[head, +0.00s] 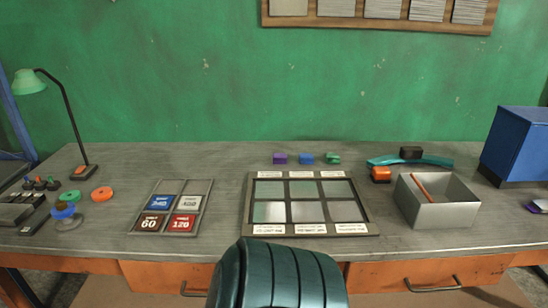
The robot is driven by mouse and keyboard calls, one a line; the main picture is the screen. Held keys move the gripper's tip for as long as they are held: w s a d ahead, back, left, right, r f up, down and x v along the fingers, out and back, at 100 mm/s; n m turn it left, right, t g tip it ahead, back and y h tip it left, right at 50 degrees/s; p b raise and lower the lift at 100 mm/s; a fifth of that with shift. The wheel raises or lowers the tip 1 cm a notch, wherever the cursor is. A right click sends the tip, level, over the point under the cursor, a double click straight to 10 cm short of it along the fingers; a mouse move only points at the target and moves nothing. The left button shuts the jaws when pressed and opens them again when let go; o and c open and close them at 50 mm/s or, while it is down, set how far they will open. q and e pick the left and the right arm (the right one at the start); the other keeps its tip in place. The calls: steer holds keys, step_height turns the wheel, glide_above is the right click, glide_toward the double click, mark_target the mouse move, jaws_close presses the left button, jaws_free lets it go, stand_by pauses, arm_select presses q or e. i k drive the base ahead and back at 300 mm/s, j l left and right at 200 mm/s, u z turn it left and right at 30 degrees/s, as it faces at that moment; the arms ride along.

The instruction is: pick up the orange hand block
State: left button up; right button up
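The orange hand block (381,174) sits on the grey workbench (230,165), right of centre. It is a small block with an orange body and a darker lower part. It stands just left of the open grey metal box (437,213), near the box's back left corner, and in front of the left end of a teal curved piece (436,161). Nothing holds the block. Neither of my grippers shows in the head view.
A black block (411,152) rests at the teal piece. Purple (280,158), blue (306,158) and green (333,159) blocks stand behind a framed panel tray (371,228). A blue cabinet (520,145) is at right, a green lamp (30,82) at left.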

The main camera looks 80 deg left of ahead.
mark_target(380, 175)
steer(key=u, duration=3.45)
